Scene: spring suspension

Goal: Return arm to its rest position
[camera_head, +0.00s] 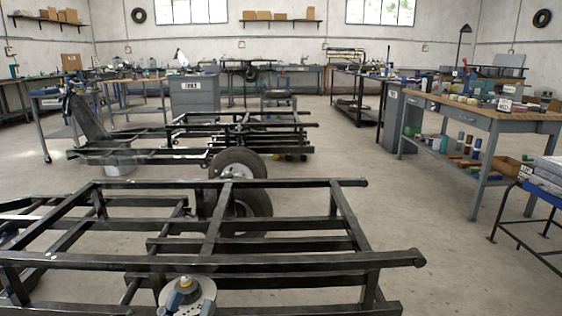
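At the bottom edge of the head view, left of centre, is a round light-grey part (188,296) with a yellow-orange piece on top. It looks like the end of my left arm, just in front of the near frame's front rail. No fingertips can be made out there, so I cannot tell whether my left gripper is open or shut. I see nothing held. My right arm and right gripper are not in view. The black tubular vehicle frame (210,262) fills the lower left, with a wheel (238,170) at its far side.
A second black frame (240,125) stands behind the first. A wooden-topped workbench (480,112) with tools stands at the right, near a dark metal stand (535,205) at the right edge. A grey cabinet (195,95) stands at the back. The concrete floor (430,215) between frames and bench is clear.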

